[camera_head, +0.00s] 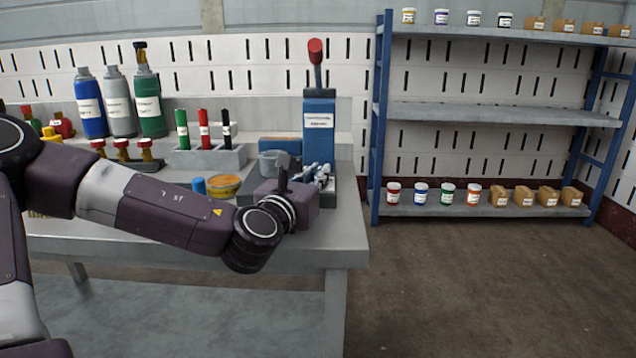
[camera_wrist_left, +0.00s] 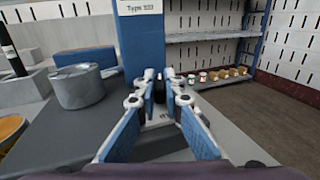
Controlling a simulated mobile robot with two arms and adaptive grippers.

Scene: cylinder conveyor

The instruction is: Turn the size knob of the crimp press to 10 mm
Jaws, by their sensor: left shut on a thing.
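The blue crimp press (camera_head: 319,135) stands at the right end of the workbench, with a white label on its front and a red-knobbed lever on top. Its blue column also shows in the left wrist view (camera_wrist_left: 146,42). My left gripper (camera_head: 322,176) is at the foot of the press front. In the left wrist view its blue-padded fingers (camera_wrist_left: 160,96) close around a small dark size knob (camera_wrist_left: 159,97). The knob is mostly hidden by the fingers, and its setting cannot be read. My right gripper is not in view.
A grey metal pot (camera_wrist_left: 78,88) stands left of the gripper. A pen holder (camera_head: 207,158), an orange-yellow tin (camera_head: 224,187) and several bottles (camera_head: 118,103) stand further left on the workbench (camera_head: 300,248). A blue shelf rack (camera_head: 480,112) stands to the right, beyond open floor.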

